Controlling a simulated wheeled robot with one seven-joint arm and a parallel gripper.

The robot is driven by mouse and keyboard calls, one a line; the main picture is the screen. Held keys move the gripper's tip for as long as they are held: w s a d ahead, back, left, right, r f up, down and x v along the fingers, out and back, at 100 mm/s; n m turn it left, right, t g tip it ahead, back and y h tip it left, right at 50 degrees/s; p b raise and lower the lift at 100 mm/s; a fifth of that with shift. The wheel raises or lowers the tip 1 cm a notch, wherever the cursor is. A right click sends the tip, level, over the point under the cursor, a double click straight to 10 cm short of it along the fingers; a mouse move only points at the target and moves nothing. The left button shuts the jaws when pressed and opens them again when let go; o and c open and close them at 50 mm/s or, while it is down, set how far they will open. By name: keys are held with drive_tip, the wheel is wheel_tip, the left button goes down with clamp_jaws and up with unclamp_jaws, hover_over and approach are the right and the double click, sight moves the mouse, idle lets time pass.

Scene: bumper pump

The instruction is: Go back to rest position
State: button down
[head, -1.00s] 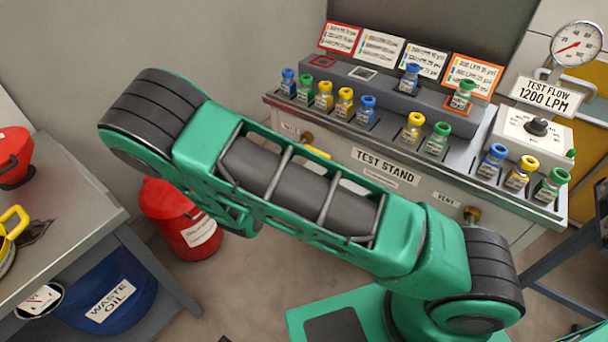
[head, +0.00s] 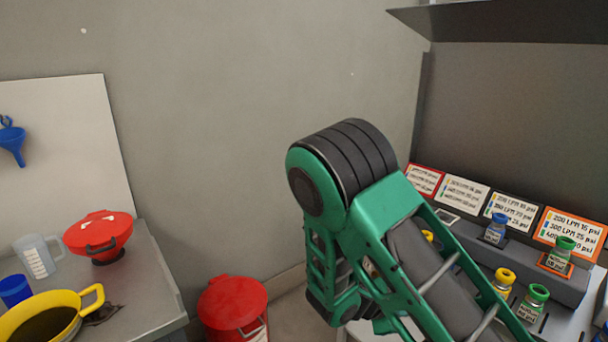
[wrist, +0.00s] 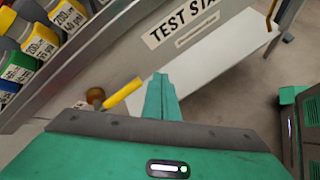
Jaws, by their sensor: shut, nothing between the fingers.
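In the wrist view my gripper (wrist: 162,97) is shut, with its fingers together and nothing between them. It hangs in front of the test stand (wrist: 105,60), near the yellow handle (wrist: 122,92) and brown knob (wrist: 96,97) on the stand's front. I cannot tell whether it touches the handle. In the head view my green and black arm bends in the middle of the picture and runs down to the lower right. My gripper is not visible there.
In the head view, small capped bottles (head: 537,297) and label cards (head: 570,232) stand on the test stand at right. A red can (head: 233,305) is on the floor. The left bench (head: 140,300) holds a yellow pan (head: 50,310), red container (head: 98,235) and clear jug (head: 38,255).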

drive_tip(key=s+d+r+m+g+y, duration=0.4)
drive_tip(key=s+d+r+m+g, duration=0.2)
drive_tip(key=s+d+r+m, duration=0.75)
drive_tip(key=s+r+m+y, duration=0.2)
drive_tip(key=s+r+m, duration=0.2)
drive_tip(key=s, duration=0.5)
drive_tip(key=s+r+m+y, duration=0.3)
drive_tip(key=s+r+m, duration=0.2)
drive_tip(key=s, duration=0.5)
drive_tip(key=shift+a+r+t, duration=0.3)
drive_tip(key=shift+t, duration=0.1)
